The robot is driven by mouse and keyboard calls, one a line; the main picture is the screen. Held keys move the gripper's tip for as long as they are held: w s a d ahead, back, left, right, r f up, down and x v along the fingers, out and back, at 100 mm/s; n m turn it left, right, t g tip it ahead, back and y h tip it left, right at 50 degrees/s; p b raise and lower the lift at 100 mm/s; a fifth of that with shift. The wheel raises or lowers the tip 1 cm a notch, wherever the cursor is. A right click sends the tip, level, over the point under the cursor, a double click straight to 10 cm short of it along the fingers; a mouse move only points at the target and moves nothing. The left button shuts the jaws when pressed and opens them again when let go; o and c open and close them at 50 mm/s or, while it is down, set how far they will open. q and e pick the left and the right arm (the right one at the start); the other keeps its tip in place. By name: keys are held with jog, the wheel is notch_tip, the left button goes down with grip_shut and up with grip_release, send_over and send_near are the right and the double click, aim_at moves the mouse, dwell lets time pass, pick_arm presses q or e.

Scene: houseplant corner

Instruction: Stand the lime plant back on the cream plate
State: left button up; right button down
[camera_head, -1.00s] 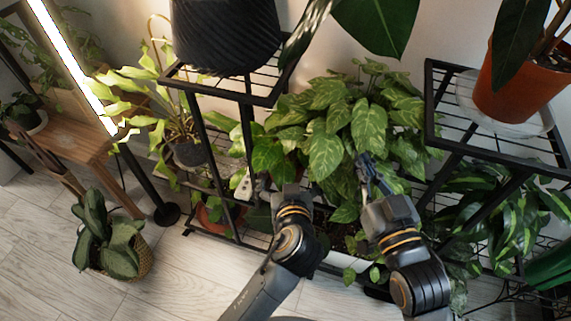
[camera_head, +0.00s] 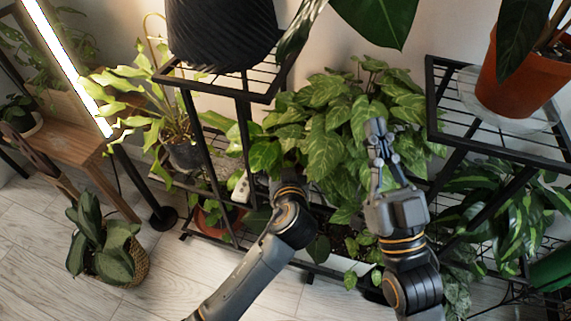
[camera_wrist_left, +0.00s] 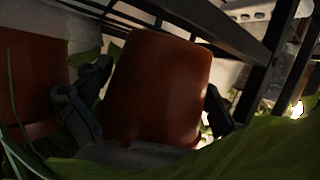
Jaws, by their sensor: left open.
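A large bushy plant with mottled light-green leaves (camera_head: 327,150) fills the middle of the head view; I take it for the lime plant. Its pot is hidden there by leaves and arms. My left gripper reaches in at its lower left, and its fingers are hidden in the head view. In the left wrist view my left gripper (camera_wrist_left: 153,112) is open, with one finger on each side of a terracotta pot (camera_wrist_left: 158,85). I cannot tell whether they touch it. My right gripper (camera_head: 377,128) looks shut and empty, pointing up in front of the leaves. I cannot make out a cream plate.
A second terracotta pot (camera_wrist_left: 30,75) stands left in the wrist view. Black wire stands flank the plant, carrying a dark ribbed pot (camera_head: 222,35) and an orange pot (camera_head: 520,80). A white planter (camera_head: 345,262) sits low. Floor at the lower left is clear around a basket plant (camera_head: 105,240).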

pick_arm(q)
jog(key=shift+r, duration=0.1)
jog(key=c, duration=1.3)
